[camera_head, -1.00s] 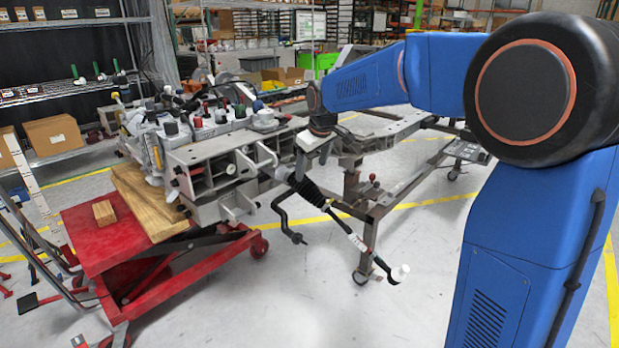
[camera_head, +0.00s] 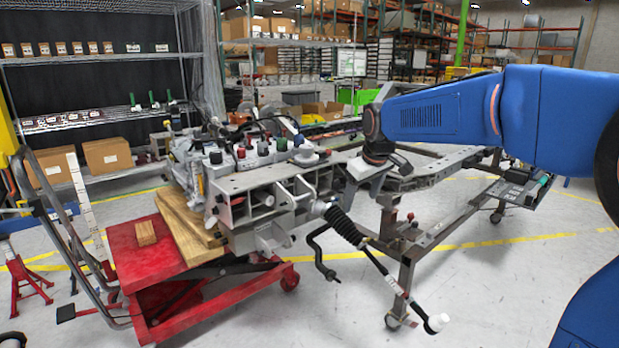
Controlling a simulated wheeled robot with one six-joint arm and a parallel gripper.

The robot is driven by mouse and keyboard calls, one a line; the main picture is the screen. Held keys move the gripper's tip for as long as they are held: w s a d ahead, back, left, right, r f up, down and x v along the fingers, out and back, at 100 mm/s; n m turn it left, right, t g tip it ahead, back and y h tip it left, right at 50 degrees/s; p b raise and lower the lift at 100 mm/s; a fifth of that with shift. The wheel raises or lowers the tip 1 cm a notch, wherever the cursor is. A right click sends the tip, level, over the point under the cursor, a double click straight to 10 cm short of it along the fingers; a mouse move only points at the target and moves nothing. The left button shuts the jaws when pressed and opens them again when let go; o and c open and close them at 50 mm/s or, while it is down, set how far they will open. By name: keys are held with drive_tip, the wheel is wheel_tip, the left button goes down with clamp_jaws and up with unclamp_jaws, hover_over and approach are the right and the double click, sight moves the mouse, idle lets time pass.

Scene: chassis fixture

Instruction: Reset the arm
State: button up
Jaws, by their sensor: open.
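My blue arm (camera_head: 440,112) enters from the right edge and reaches left across the chassis frame. My gripper (camera_head: 362,185) is the grey end piece pointing down below the dark wrist. It is open, with nothing seen between its jaws. It overlaps the near corner of the chassis frame (camera_head: 262,190) in the picture, close to the black rubber boot of the steering rod (camera_head: 343,224). I cannot tell whether it touches the frame. The fingertips are small and hard to separate from the grey metal behind them.
A red lift cart (camera_head: 150,262) with wooden planks (camera_head: 190,225) stands under the chassis's left end. Shelves (camera_head: 110,110) with boxes stand behind. A red jack stand (camera_head: 25,280) is at far left.

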drive_tip(key=s+d+f+m, duration=0.2)
drive_tip(key=s+f, duration=0.1)
drive_tip(key=s, duration=0.9)
drive_tip(key=s+d+f+m, duration=0.2)
drive_tip(key=s+d+f, duration=0.1)
drive_tip(key=s, duration=1)
drive_tip(key=s+d+f+m, duration=0.2)
drive_tip(key=s+f, duration=0.3)
drive_tip(key=s, duration=0.7)
drive_tip(key=shift+s+d+f+h, duration=0.3)
drive_tip(key=shift+s+d, duration=0.1)
drive_tip(key=shift+d, duration=0.25)
drive_tip(key=shift+w+r, duration=0.1)
